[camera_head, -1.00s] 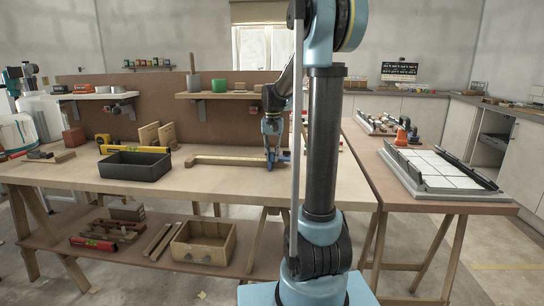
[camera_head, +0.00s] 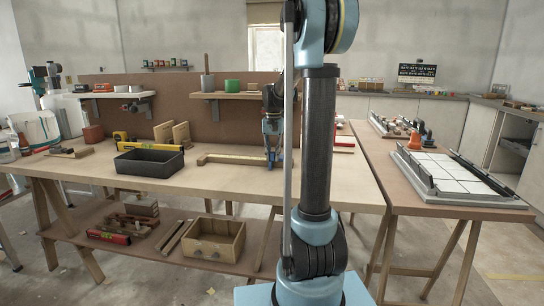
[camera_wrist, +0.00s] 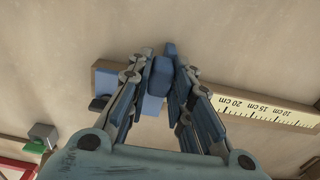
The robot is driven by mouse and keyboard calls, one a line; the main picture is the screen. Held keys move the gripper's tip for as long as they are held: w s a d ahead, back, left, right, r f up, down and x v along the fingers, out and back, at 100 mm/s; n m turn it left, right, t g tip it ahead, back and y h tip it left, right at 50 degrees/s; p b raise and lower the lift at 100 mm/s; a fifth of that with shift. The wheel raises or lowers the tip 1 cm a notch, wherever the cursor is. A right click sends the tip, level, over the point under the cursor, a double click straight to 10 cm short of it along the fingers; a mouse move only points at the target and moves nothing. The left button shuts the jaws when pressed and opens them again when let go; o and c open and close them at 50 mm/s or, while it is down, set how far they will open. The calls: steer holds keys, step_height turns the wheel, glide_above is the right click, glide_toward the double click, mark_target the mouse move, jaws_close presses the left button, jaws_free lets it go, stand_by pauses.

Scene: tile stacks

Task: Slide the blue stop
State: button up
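The blue stop (camera_wrist: 152,104) sits on a wooden rail (camera_wrist: 108,83), with a printed centimetre scale (camera_wrist: 262,110) to its right in the wrist view. A rounded blue tab, seemingly the stop's handle, stands between my fingertips. My gripper (camera_wrist: 171,72) points down over the rail with its blue-padded fingers close on both sides of this tab, seemingly touching it. The fingers hide part of the stop. In the head view my gripper (camera_head: 273,158) is low at the rail (camera_head: 230,159) on the workbench; my arm's column hides the rail's right part.
A black bin (camera_head: 150,163) and a yellow level (camera_head: 148,145) stand left on the workbench (camera_head: 330,187). A shelf (camera_head: 235,95) hangs behind. A tray of white tiles (camera_head: 455,175) lies on the right-hand table. Bare bench lies in front of the rail.

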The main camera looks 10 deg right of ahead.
steer(key=shift+o, duration=1.1)
step_height(320, 180, up, 12)
steer(key=s+f+n, duration=0.1)
steer(key=s+f, duration=0.6)
steer(key=s, duration=0.4)
steer(key=s+f+n+t, duration=0.1)
steer(key=s+f, duration=0.7)
steer(key=s, duration=0.4)
steer(key=s+f+n+t, duration=0.1)
steer(key=s+f+n, duration=0.1)
steer(key=s+f, duration=0.6)
steer(key=s, duration=0.4)
steer(key=shift+d+f, duration=0.15)
steer(key=shift+d, duration=0.25)
